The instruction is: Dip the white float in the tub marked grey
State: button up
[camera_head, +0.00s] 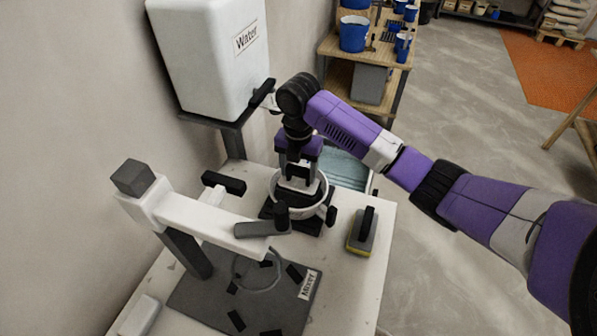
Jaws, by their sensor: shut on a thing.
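My gripper (298,182) points down at the round pale vessel on the table, under the water tank. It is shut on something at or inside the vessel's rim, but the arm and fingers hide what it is. A float-like tool (361,232) with a black upright handle and a yellow underside rests on the table to the right, apart from my gripper. I cannot make out a white float for certain. No tub with a readable grey mark shows.
The pale vessel (315,211) has dark fittings at its sides. A mixer stand (205,215) with a plate marked Mixer is in front. The water tank (208,55) stands behind. Shelves with blue buckets (353,35) are at the back. Open floor (455,90) lies to the right.

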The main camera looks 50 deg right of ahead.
jog(key=shift+r+p, duration=2.55)
jog(key=shift+r, duration=1.1)
jog(key=shift+w+f, duration=0.1)
